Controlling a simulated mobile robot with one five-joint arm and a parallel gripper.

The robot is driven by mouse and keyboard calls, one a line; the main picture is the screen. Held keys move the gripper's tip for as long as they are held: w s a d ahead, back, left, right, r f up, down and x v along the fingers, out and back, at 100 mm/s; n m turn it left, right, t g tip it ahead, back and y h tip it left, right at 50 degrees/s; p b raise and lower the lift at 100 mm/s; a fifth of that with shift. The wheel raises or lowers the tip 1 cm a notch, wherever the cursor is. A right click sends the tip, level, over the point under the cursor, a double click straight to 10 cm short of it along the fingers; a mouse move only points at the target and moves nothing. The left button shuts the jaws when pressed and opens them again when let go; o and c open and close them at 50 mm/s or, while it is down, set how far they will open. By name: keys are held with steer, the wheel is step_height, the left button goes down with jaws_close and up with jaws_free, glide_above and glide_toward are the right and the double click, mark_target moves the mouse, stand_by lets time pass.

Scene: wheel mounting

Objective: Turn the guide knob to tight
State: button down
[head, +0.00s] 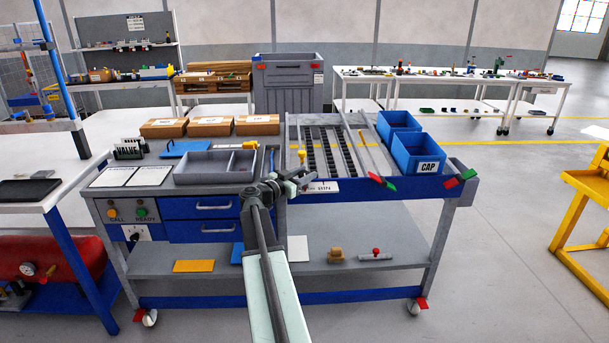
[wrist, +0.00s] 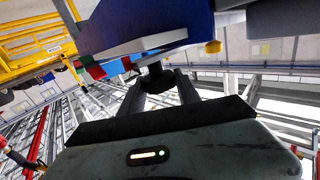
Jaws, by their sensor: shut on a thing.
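My gripper (head: 290,184) is at the front edge of the wheeled cart (head: 390,187), left of a small white label (head: 321,187). In the wrist view my gripper (wrist: 160,88) has its two grey fingers on either side of a dark knob (wrist: 157,76), the guide knob as far as I can tell, and is shut on it. The knob sits below the cart's blue front part. In the head view the knob is hidden by my gripper, and no tight or loose marking is readable.
On the cart, sloping rails (head: 325,150) run behind my gripper, with a yellow knob (head: 302,156) near them. Blue bins (head: 416,153) stand right of the rails. A grey divided tray (head: 215,167) lies to the left. Open floor lies right of the cart.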

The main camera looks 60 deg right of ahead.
mark_target(301, 175)
steer(key=c, duration=0.9)
jaws_free()
steer(key=shift+a, duration=0.1)
steer(key=a, duration=0.3)
steer(key=w+a, duration=0.1)
steer(key=a, duration=0.3)
steer(key=shift+w+a, duration=0.2)
steer(key=shift+a, duration=0.05)
